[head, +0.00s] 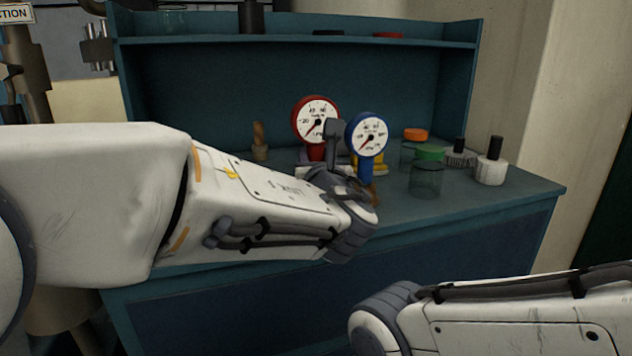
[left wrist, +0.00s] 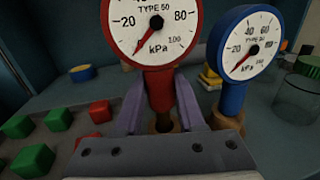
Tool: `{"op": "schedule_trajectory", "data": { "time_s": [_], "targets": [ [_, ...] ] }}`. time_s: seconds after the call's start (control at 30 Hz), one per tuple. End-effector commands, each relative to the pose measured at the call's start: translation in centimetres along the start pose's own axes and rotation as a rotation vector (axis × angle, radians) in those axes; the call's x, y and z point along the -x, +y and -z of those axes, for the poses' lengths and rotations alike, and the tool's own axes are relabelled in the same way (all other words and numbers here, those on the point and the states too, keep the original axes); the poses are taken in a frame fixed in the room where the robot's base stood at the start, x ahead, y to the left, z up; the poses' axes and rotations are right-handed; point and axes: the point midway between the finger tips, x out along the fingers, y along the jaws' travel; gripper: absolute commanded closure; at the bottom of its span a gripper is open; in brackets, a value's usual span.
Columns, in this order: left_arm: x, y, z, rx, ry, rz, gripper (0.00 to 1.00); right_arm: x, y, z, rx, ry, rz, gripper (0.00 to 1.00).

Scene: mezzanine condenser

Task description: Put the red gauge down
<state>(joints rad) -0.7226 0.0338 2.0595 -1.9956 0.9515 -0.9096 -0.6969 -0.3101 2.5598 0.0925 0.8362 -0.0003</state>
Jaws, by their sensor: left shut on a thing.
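The red gauge (head: 316,119) has a round white dial and stands upright over the bench. In the left wrist view the red gauge (left wrist: 156,26) has its stem between the two fingers of my left gripper (left wrist: 160,92), which is shut on it. A wooden piece (left wrist: 164,124) shows just below the stem; I cannot tell whether the stem rests on it. In the head view my left arm hides most of the gripper and the gauge's lower end. My right forearm shows at lower right, but its gripper is not in view.
A blue gauge (head: 367,136) stands close on the right, on a wooden base (left wrist: 232,124). Glass jars (head: 426,181), one green-lidded, and a white bottle (head: 490,169) stand farther right. Green cubes (left wrist: 33,160) and red cubes lie left in the wrist view. A shelf (head: 300,38) runs above.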

Motion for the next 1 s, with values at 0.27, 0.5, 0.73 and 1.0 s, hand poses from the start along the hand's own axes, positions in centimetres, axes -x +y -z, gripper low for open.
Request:
{"op": "schedule_trajectory", "data": {
  "time_s": [0.27,0.5,0.73,1.0],
  "targets": [
    [0.0,0.0,3.1,0.000,-0.002,0.001,1.00,-1.4,0.1,-0.1,0.000,0.000,0.000,0.50],
    [0.0,0.0,3.0,0.001,-0.003,0.001,1.00,-1.4,0.1,-0.1,0.000,0.000,0.000,0.50],
    [0.0,0.0,3.4,0.000,0.000,0.001,0.31,-1.6,0.1,-0.1,0.000,0.000,0.000,0.50],
    [0.0,0.0,3.4,0.000,0.000,0.001,0.31,-1.6,0.1,-0.1,0.000,0.000,0.000,0.50]
  ]
}}
